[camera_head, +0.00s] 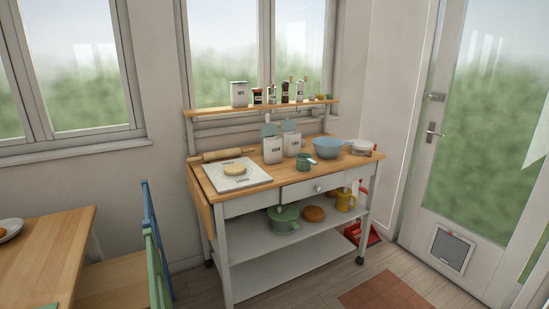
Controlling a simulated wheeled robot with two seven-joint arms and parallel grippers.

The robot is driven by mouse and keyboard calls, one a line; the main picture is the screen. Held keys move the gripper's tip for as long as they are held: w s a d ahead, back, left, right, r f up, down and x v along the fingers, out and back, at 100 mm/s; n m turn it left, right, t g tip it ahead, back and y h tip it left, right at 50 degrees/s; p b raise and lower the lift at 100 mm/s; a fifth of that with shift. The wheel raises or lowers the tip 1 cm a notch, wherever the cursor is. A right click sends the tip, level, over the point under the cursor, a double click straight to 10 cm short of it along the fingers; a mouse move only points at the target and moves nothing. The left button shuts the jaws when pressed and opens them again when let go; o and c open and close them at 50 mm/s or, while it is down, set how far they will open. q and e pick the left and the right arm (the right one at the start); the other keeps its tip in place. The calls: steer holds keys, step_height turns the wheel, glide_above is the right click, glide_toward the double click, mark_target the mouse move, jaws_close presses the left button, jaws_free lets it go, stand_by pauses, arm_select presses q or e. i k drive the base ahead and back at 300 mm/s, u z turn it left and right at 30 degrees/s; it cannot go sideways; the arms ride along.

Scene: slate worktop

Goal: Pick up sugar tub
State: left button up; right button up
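Two white tubs with blue-green tops stand side by side at the back of the wooden cart top (262,198). The left tub (272,153) is slightly nearer, and the right tub (292,145) stands right beside it. Both have small dark lettering, too small to read here, so I cannot tell which is the sugar tub. Neither of my grippers shows in the head view.
A pastry board (212,175) with dough and a rolling pin (222,154) lie left of the tubs. A green cup (307,162), blue bowl (328,149) and white dish (362,145) stand right. A narrow shelf (212,109) with jars and bottles runs behind. Floor is open in front.

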mark_target(273, 146)
steer(key=z, duration=0.45)
steer(key=i, duration=0.3)
steer(key=z, duration=0.9)
steer(key=i, duration=1.05)
steer(key=z, duration=0.35)
steer(key=i, duration=1)
steer(key=u, duration=0.4)
